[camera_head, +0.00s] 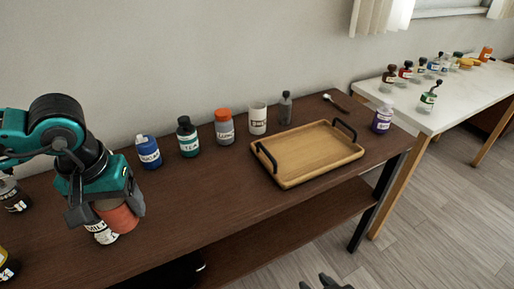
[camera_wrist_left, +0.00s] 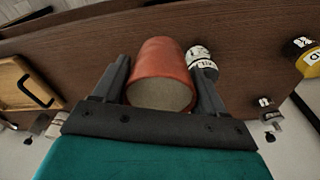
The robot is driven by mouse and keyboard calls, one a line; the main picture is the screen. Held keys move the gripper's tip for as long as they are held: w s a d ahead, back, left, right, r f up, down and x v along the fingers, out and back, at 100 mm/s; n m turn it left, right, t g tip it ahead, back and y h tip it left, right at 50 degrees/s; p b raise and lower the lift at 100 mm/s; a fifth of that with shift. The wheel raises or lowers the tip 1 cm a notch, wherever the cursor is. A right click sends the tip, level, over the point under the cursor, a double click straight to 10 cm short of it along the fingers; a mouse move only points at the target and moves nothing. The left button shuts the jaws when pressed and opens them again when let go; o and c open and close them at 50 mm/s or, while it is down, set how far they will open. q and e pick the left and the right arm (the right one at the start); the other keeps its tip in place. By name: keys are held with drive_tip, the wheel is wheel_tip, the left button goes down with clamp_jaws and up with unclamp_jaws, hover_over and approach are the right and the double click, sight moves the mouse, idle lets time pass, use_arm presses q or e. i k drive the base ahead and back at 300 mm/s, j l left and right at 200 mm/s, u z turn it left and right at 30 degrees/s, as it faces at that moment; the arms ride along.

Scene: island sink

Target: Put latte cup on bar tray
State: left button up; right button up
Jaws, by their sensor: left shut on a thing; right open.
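An orange-red cup (camera_head: 121,219) is between the fingers of my left gripper (camera_head: 106,205) at the left of the dark table. In the left wrist view the cup (camera_wrist_left: 165,62) sits between both fingers, with a pale beige round face towards the camera. My left gripper is shut on it. No lettering shows on it, and whether it touches the table is unclear. The wooden bar tray (camera_head: 305,152) with two black handles lies empty on the table, right of centre. My right gripper (camera_head: 326,283) shows only its dark, open fingertips at the bottom edge.
A white labelled container (camera_head: 104,233) stands right beside the held cup. A blue bottle (camera_head: 148,151), teal bottle (camera_head: 188,137), grey orange-capped jar (camera_head: 224,128), white cup (camera_head: 258,118) and grey bottle (camera_head: 285,108) line the back. A purple jar (camera_head: 382,119) stands right of the tray. The table's front middle is clear.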

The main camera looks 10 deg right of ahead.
sight(327, 145)
drive_tip(key=l+z, duration=0.1)
drive_tip(key=z, duration=0.25)
drive_tip(key=l+z, duration=0.1)
drive_tip(key=z, duration=0.2)
drive_tip(key=i+z, duration=0.1)
drive_tip(key=z, duration=0.25)
drive_tip(key=i+l, duration=0.8)
drive_tip(key=l, duration=0.2)
